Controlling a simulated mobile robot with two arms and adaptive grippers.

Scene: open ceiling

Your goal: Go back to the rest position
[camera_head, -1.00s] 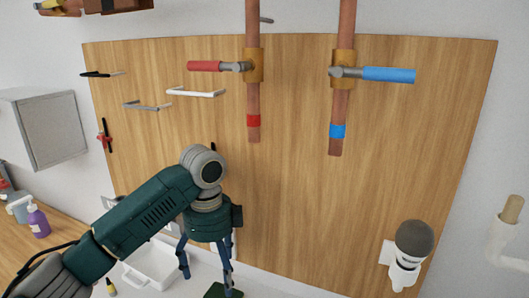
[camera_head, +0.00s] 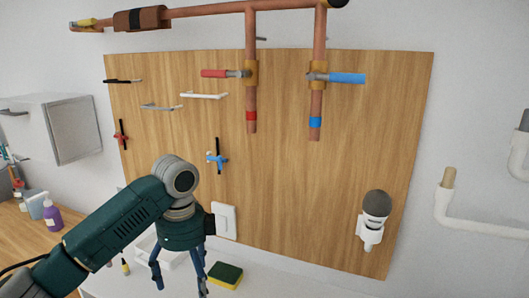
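My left arm comes in from the lower left, and its gripper (camera_head: 180,277) hangs with its fingers pointing down in front of the white counter. The fingers are spread apart with nothing seen between them. It is beside a yellow and green sponge (camera_head: 225,276) and partly hides a white tray (camera_head: 147,247). My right gripper is not in view.
A wooden board (camera_head: 290,190) on the wall carries copper pipes with a red-handled valve (camera_head: 223,73) and a blue-handled valve (camera_head: 340,78). A grey-headed fixture (camera_head: 376,208) juts out at right. A purple bottle (camera_head: 52,217) stands at left. White piping (camera_head: 490,220) runs at far right.

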